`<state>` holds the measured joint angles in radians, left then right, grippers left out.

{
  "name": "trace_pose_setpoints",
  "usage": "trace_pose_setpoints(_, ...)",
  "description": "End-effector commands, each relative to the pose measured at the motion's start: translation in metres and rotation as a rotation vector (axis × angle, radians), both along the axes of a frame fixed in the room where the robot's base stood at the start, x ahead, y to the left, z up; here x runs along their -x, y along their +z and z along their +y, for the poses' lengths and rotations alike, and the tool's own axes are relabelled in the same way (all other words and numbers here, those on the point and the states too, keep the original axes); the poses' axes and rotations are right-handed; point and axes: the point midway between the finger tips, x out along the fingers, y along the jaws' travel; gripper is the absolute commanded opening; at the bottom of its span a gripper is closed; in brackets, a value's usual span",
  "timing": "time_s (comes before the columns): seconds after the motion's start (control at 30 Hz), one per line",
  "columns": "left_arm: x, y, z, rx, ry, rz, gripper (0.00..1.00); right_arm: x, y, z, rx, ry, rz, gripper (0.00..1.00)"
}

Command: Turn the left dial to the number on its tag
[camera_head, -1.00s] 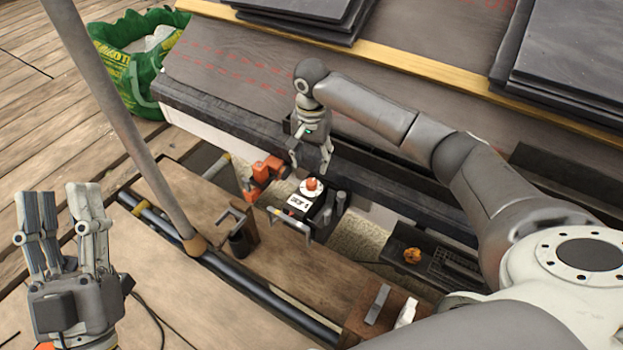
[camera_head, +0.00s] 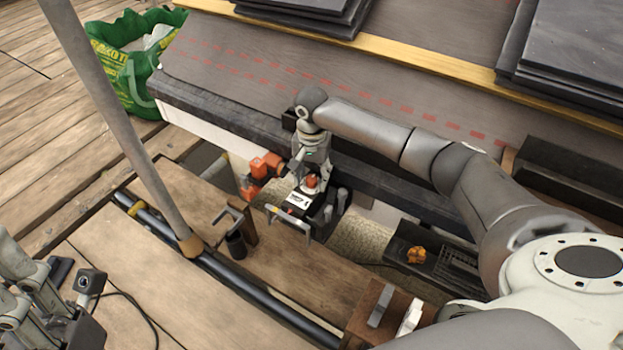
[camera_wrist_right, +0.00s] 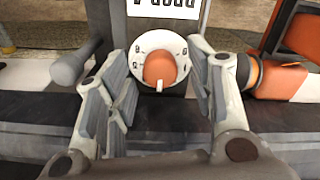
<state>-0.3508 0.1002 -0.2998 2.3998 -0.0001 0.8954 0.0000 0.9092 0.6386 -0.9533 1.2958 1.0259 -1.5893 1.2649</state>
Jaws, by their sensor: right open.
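The dial is a white disc with a round orange knob (camera_head: 312,182), on a dark device at the middle. In the right wrist view the knob (camera_wrist_right: 158,68) has a small white pointer towards the picture's bottom; the marks around it are too small to read. A white tag (camera_head: 298,199) with dark print lies beside the dial; its print is cut off in the wrist view (camera_wrist_right: 165,8). My right gripper (camera_head: 311,174) is open, with its fingers on either side of the dial, contact unclear. My left gripper (camera_head: 28,290) is at the lower left, partly cut off, fingers apart.
An orange tool (camera_head: 262,170) stands close left of the device, and a metal handle (camera_head: 287,222) in front. Dark posts (camera_head: 342,198) rise at its right. A black tray (camera_head: 432,262) holds an orange lump. A grey pole (camera_head: 115,120) crosses the left side.

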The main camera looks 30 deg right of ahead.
Motion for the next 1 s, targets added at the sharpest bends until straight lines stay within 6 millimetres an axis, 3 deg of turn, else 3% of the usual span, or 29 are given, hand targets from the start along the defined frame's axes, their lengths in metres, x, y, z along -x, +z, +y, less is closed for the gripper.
trace_pose_setpoints(0.33,0.0013,-0.0012,0.0002,0.002,-0.001,-0.006,0.40,0.0001,-0.0036,0.0002,0.000,0.001,0.000,0.48)
trace_pose_setpoints(0.7,0.0010,-0.0014,0.0000,0.002,-0.001,-0.005,0.40,0.0001,-0.0034,0.0002,0.000,0.001,0.000,0.03)
trace_pose_setpoints(1.0,-0.0015,0.0023,-0.0007,-0.002,-0.001,0.007,0.40,0.0001,-0.0023,0.0003,-0.001,-0.003,0.001,0.03)
